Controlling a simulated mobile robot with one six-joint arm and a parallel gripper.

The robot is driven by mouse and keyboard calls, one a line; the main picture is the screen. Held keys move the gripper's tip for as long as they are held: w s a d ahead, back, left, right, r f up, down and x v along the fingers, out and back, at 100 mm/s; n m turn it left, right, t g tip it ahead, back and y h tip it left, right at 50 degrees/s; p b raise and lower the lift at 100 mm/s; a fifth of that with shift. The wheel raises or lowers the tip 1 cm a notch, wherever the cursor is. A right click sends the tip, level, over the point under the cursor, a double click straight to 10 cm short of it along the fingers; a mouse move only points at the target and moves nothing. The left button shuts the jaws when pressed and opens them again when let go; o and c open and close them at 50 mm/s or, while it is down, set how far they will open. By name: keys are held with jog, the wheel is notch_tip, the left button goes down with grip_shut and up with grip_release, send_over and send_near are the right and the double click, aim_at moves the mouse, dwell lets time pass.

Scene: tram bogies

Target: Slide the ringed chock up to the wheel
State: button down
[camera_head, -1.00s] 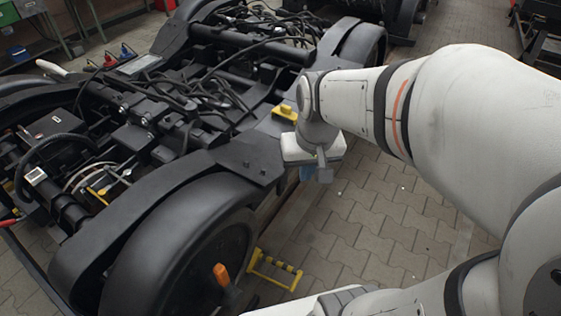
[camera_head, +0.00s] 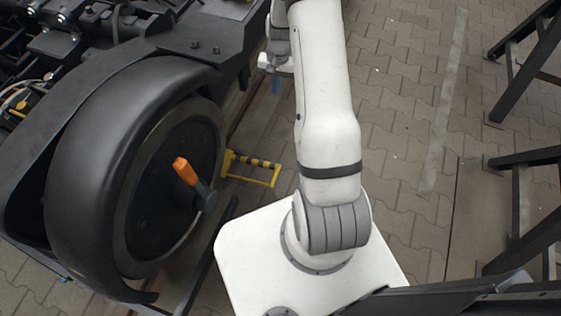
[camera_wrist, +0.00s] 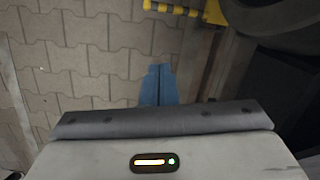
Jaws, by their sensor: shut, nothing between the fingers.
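A large dark wheel (camera_head: 150,215) with an orange handle at its hub stands at the left of the head view. A yellow-and-black striped bar frame (camera_head: 252,166) lies on the paving just right of the wheel; it looks like the chock or its handle, but no ring is clear. Part of a striped bar (camera_wrist: 178,9) shows at the top of the wrist view. My gripper (camera_head: 275,84) hangs beyond the frame, partly hidden by my arm. In the wrist view its blue fingers (camera_wrist: 158,78) are together and empty above the paving, apart from the striped bar.
The dark bogie frame (camera_head: 205,40) fills the upper left, above the wheel. A rail edge runs beside the wheel. Black steel stands (camera_head: 520,200) are at the right. The paving (camera_head: 410,100) between is clear.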

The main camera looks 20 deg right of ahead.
jog(key=s+d+f+m+b, duration=0.1)
jog(key=f+b, duration=0.1)
jog(key=f, duration=0.7)
jog(key=d+f+m+g+b, duration=0.1)
jog(key=f+b, duration=0.1)
jog(key=f, duration=0.8)
jog(key=s+d+f+m+b, duration=0.1)
jog(key=d+f+b, duration=0.15)
jog(key=f, duration=0.65)
jog(key=s+a+f+b, duration=0.2)
jog(key=f, duration=0.3)
jog(key=s+a+f+b, duration=0.2)
jog(key=a+f, duration=0.1)
jog(key=f, duration=0.2)
jog(key=shift+s+a+f+y, duration=0.15)
jog(key=shift+s+y, duration=0.1)
jog(key=shift+y, duration=0.15)
